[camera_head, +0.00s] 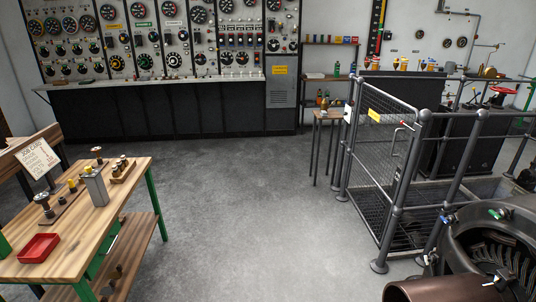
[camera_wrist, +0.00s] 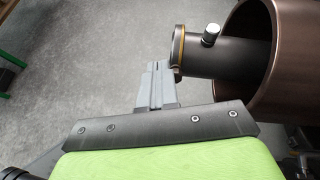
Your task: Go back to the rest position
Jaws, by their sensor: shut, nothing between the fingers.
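My gripper (camera_wrist: 158,66) shows in the wrist view, its grey fingers together and nothing between them. It points at the grey floor, just left of the end of a dark shaft (camera_wrist: 225,52) with a brass-coloured ring. The fingertips lie close beside the ring in the picture; I cannot tell whether they touch. The shaft runs into a brown cylinder (camera_wrist: 285,45) at the right. The brown cylinder also shows in the head view (camera_head: 435,291), at the lower right in front of the dark round dynamo housing (camera_head: 462,235). I do not see my gripper in the head view.
A wooden workbench (camera_head: 75,245) with a red tray (camera_head: 38,248), a job card (camera_head: 37,157) and small parts stands at left. A mesh railing gate (camera_head: 375,150) stands right of centre. A small stool (camera_head: 328,116) stands behind. The middle floor is clear before the control panels (camera_head: 165,45).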

